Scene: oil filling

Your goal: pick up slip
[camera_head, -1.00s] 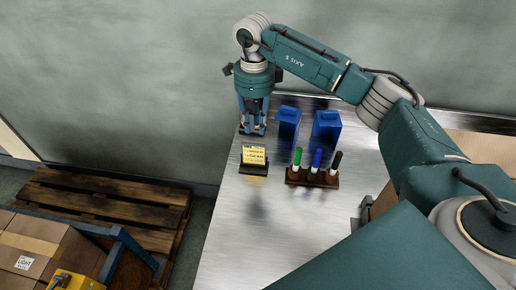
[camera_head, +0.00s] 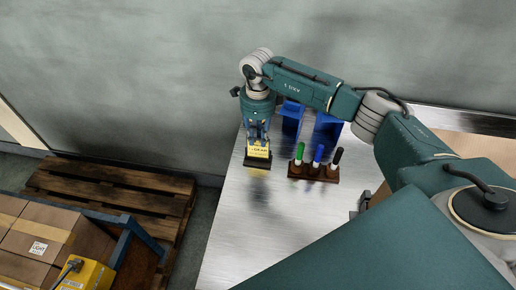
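The yellow slip (camera_head: 259,153) with dark print stands in a dark holder (camera_head: 257,162) near the left edge of the metal table. My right gripper (camera_head: 258,141) points down right at the slip's upper part, with its blue fingers covering the top of it. I cannot tell whether the fingers are closed on the slip or only around it. My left gripper is not in view.
A brown rack (camera_head: 314,172) with green, blue and black markers stands just right of the holder. Blue boxes (camera_head: 327,130) stand behind it, partly hidden by my arm. The metal table (camera_head: 250,225) is clear in front. A wooden pallet (camera_head: 110,190) and cardboard boxes (camera_head: 40,235) lie left below.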

